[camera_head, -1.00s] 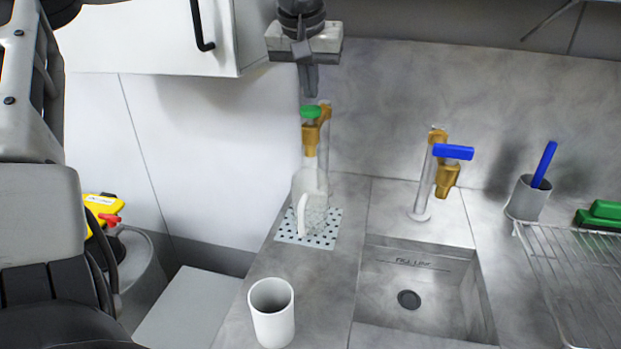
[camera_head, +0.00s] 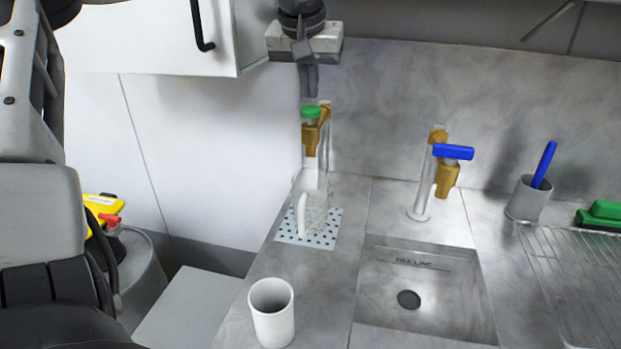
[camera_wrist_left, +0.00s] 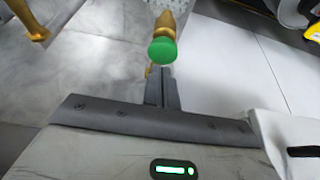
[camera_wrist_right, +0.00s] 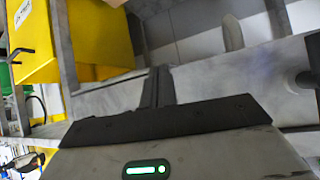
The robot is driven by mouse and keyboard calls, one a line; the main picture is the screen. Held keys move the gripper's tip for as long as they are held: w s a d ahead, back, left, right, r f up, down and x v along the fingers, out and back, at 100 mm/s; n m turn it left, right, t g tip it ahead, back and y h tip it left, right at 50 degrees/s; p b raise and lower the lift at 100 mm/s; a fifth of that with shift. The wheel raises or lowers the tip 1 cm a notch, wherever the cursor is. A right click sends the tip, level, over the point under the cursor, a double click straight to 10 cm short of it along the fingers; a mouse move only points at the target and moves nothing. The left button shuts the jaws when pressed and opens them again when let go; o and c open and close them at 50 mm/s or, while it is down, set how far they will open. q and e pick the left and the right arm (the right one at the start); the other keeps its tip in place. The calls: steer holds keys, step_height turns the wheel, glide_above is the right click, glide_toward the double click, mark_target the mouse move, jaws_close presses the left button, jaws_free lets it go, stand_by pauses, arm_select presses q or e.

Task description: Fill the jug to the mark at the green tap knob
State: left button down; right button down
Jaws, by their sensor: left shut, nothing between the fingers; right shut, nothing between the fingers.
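The clear jug (camera_head: 312,205) with its white handle stands upright on the perforated drain plate (camera_head: 290,237), under the brass tap (camera_head: 311,138) with the green knob (camera_head: 311,112). No stream shows clearly between spout and jug. The water level and the jug's mark are too faint to tell. My left gripper (camera_head: 309,94) is shut and empty, pointing down just above the green knob; whether it touches cannot be told. In the left wrist view the knob (camera_wrist_left: 162,50) shows just beyond the fingertips (camera_wrist_left: 160,72). My right gripper (camera_wrist_right: 159,72) is shut and empty, outside the head view.
A white cup (camera_head: 272,315) stands at the counter's front left. A second tap with a blue handle (camera_head: 453,152) stands behind the sink (camera_head: 440,300). A grey holder (camera_head: 527,200) and wire rack (camera_head: 570,270) are at right. A yellow container (camera_wrist_right: 100,40) is near my right gripper.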

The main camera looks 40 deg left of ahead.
arm_select(q)
steer(key=shift+f, duration=0.1)
steer(key=shift+f+b, duration=0.45)
steer(key=shift+f, duration=0.85)
stand_by(1.4)
step_height(320, 180, up, 3)
steer(key=shift+f+p, duration=0.2)
steer(key=shift+p, duration=0.95)
step_height(320, 180, up, 4)
steer(key=shift+f, duration=0.1)
steer(key=shift+r, duration=0.4)
